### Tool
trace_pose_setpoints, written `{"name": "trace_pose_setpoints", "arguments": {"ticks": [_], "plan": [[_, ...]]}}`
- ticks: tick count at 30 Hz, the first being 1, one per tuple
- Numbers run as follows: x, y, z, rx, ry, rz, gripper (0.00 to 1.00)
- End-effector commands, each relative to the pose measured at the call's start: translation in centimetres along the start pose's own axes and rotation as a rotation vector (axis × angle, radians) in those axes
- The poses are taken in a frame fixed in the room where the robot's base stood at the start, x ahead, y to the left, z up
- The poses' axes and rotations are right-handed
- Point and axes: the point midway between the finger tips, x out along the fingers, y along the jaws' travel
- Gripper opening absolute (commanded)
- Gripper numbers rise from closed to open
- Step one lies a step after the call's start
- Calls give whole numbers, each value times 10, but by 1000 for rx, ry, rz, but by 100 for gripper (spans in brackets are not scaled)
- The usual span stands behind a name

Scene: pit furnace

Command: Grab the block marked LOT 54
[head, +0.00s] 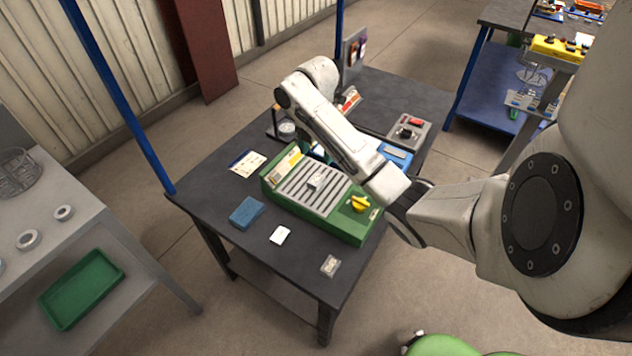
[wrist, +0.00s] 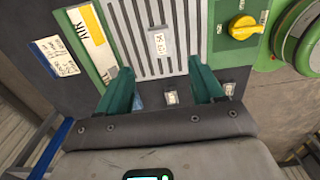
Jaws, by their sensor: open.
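A small pale block (head: 316,182) with dark marks on its label lies on the slotted grey top of the green machine (head: 348,231). In the wrist view this block (wrist: 158,42) lies just beyond my fingertips, in line with the gap between them. Its lettering is too small to read. My gripper (wrist: 160,68) is open with two teal fingers and nothing between them. In the head view my arm hides most of it. A second labelled block (head: 330,266) lies at the table's near edge, and a white piece (head: 280,235) lies beside the machine. Neither can be read.
A blue sponge-like pad (head: 246,212) and a printed card (head: 247,163) lie left of the machine. A yellow knob (wrist: 243,27) stands up from its right end. A grey control box (head: 409,133) is at the back. The dark table's (head: 300,276) near strip is mostly clear.

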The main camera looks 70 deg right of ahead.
Motion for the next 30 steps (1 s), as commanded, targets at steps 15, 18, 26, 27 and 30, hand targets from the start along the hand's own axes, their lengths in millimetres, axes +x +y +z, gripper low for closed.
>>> {"name": "trace_pose_setpoints", "arguments": {"ticks": [15, 18, 26, 27, 30], "plan": [[59, 0, -4, 2, 2, 0, 67], [73, -2, -6, 3, 3, -1, 67], [101, -1, -8, 3, 1, 1, 67], [102, -1, -8, 2, 1, 2, 67], [102, -1, -8, 2, 0, 3, 67]]}}
